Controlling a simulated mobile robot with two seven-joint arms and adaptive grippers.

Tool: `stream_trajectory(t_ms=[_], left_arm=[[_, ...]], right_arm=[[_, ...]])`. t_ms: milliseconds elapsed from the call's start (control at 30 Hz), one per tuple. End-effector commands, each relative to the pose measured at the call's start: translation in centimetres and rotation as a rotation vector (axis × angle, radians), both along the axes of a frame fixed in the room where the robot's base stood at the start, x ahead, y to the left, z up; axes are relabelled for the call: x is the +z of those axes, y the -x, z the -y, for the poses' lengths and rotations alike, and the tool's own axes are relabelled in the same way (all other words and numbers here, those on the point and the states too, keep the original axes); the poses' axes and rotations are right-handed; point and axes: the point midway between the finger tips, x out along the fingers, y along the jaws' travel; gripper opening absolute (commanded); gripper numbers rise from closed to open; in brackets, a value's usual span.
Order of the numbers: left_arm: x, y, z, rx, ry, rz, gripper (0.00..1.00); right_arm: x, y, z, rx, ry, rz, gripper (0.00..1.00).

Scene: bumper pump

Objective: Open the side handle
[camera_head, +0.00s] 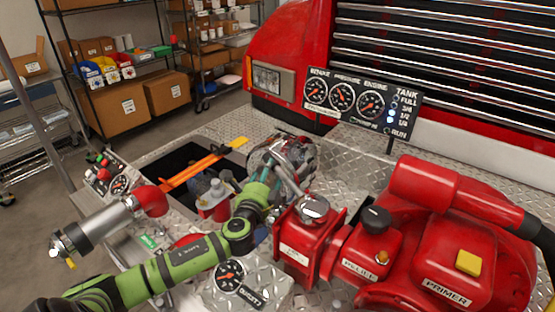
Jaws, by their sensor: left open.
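My left arm comes in from the lower left in green and black and reaches the middle of the pump panel. My left gripper (286,168) is open at the wrist's far end, over shiny metal parts behind the red block. Its fingertips blend with these parts, so I cannot tell whether they touch anything. An orange bar (196,170) with a yellow end (238,143) lies across a dark opening to the left of the gripper. I cannot tell for certain which part is the side handle. My right gripper is not in view.
A red block with a chrome cap (313,209) stands right of the wrist. Beyond it are the black relief knob (376,220) and the red primer housing (453,262). A silver pipe with a red elbow (150,201) juts out at left. A gauge panel (360,101) stands behind.

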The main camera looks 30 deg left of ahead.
Motion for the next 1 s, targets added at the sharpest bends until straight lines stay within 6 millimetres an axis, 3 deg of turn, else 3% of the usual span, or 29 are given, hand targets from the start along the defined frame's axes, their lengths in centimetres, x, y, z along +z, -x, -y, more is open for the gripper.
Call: stream_trajectory(t_ms=[400,867,1000], left_arm=[[0.0,-5.0,-1.7,0.003,0.002,0.001,0.67],[-0.2,-5.9,-2.0,0.001,0.0,0.0,0.67],[-0.2,-5.9,-2.0,0.001,0.001,0.0,0.11]], right_arm=[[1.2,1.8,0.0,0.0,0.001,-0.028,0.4],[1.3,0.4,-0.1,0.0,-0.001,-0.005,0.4],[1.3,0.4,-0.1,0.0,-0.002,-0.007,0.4]])
